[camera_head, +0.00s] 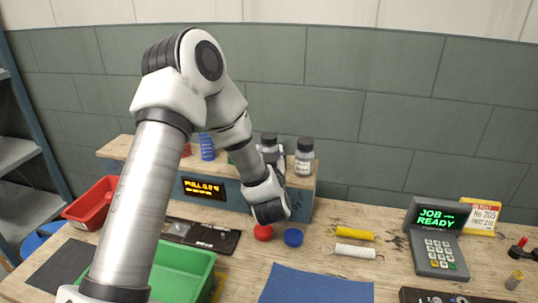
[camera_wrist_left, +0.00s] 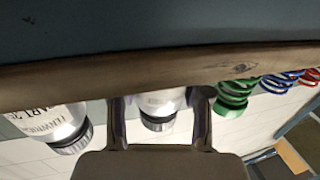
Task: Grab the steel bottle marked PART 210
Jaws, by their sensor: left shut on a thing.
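Two steel bottles with dark caps stand on the wooden shelf at the back. The right bottle (camera_head: 304,158) has a pale label; it also shows at the left of the left wrist view (camera_wrist_left: 48,126), with lettering partly readable as "ART 2". The other bottle (camera_head: 269,140) is mostly hidden behind my gripper. My left gripper (camera_head: 270,163) is shut on this second bottle, which sits between the two fingers in the left wrist view (camera_wrist_left: 160,103). I cannot read its label. My right gripper is not in view.
Blue and green springs (camera_head: 207,147) stand left on the shelf (camera_head: 300,190). Red and blue caps, a yellow spring (camera_head: 354,234) and a white spring lie in front. A keypad terminal (camera_head: 437,240) reads "JOB READY"; a yellow card (camera_head: 482,216) reads "PART 210". A blue mat (camera_head: 315,287) is clear.

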